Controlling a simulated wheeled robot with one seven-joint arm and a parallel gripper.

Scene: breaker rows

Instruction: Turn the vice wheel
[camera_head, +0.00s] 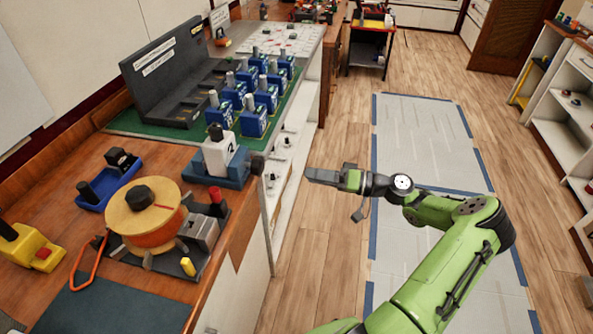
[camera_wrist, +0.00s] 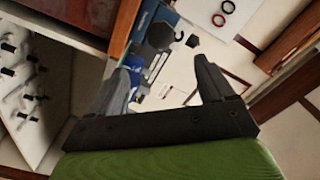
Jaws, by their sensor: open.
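I cannot tell for certain which round part is the vice wheel. My gripper (camera_head: 322,177) is over the aisle, right of the bench and apart from it. In the wrist view my gripper (camera_wrist: 169,66) is open and empty.
Several blue breaker-like blocks (camera_head: 253,122) stand in rows on a green mat behind the fixture. An orange-handled tool (camera_head: 89,262), a blue tray (camera_head: 95,200) and a yellow box (camera_head: 28,248) lie at the left. The aisle floor (camera_head: 420,130) is clear; shelves (camera_head: 565,120) line the right.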

